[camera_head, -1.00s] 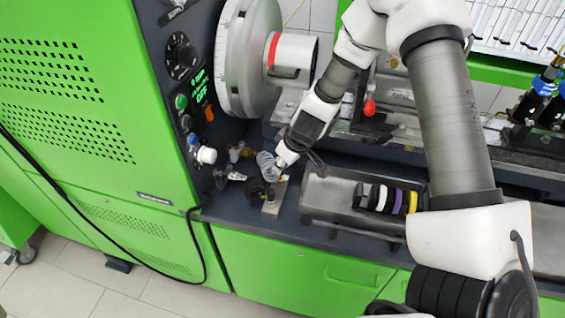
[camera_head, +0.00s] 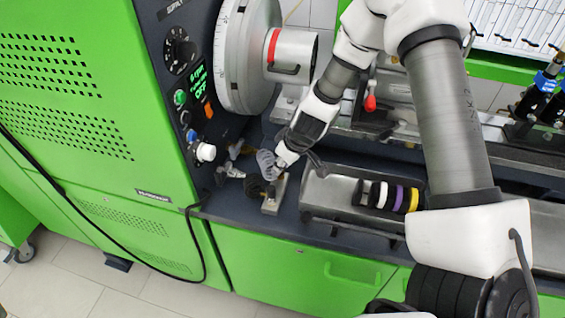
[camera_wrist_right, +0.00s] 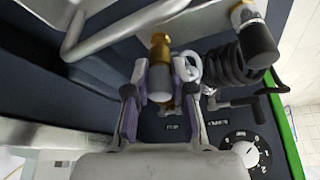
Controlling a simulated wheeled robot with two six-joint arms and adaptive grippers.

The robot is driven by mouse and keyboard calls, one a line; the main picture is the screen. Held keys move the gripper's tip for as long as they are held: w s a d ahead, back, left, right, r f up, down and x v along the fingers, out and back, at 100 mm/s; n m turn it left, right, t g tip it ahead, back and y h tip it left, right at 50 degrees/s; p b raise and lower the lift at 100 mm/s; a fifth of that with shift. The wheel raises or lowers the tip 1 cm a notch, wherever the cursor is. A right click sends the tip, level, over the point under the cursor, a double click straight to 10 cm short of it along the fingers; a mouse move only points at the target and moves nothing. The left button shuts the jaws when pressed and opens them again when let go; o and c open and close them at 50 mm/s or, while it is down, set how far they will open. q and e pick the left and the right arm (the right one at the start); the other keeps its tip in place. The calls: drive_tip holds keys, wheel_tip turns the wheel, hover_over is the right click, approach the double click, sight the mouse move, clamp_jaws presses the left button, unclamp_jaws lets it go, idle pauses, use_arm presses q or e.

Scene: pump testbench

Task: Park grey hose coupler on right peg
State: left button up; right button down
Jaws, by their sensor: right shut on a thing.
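My right gripper (camera_head: 279,166) reaches down to the bench beside the green cabinet. In the right wrist view its two purple-lined fingers (camera_wrist_right: 160,88) are on both sides of a brass-bodied coupler (camera_wrist_right: 160,55), the grey hose coupler, and are shut on it. The light grey coiled hose (camera_head: 266,162) is next to the fingertips, and a loop of it shows in the wrist view (camera_wrist_right: 188,67). A small metal block (camera_head: 274,196) stands just below the gripper in the head view. Its pegs are hard to make out. My left gripper is out of view.
A black coiled hose (camera_head: 259,185) lies close beside the block, and in the wrist view (camera_wrist_right: 235,64) right of the fingers. A metal tray (camera_head: 335,205) with coloured rings (camera_head: 397,197) is to the right. Cabinet knobs and buttons (camera_head: 206,152) are close on the left.

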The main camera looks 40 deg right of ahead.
drive_tip(key=shift+f, duration=0.2)
idle(0.4)
drive_tip(key=shift+f+b, duration=0.35)
drive_tip(key=shift+b, duration=0.05)
drive_tip(key=c, duration=0.9)
unclamp_jaws()
drive_tip(key=shift+o, duration=0.3)
drive_tip(key=o, duration=0.3)
drive_tip(key=shift+o, duration=0.2)
drive_tip(key=shift+r, duration=0.15)
